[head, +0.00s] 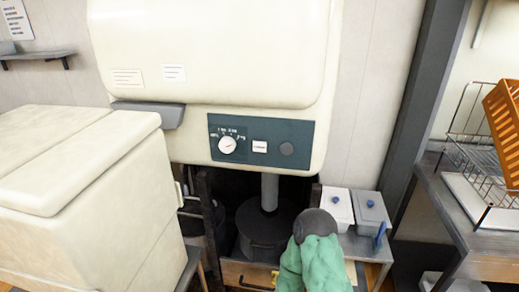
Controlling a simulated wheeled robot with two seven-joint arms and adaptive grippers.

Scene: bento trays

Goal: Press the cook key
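A cream machine (215,50) fills the top middle of the head view. Its dark teal control panel (240,128) is on the lower front. A white dial (227,145) with markings around it is at the left of the panel. A dark round knob or disc (287,149) is at the right. I cannot tell from the lettering which one is the cook key.
A cream box-like unit (80,165) stands at the left front. Under the machine is a dark round pot (265,228). Lidded containers (338,206) and a wire rack (490,165) are at the right.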

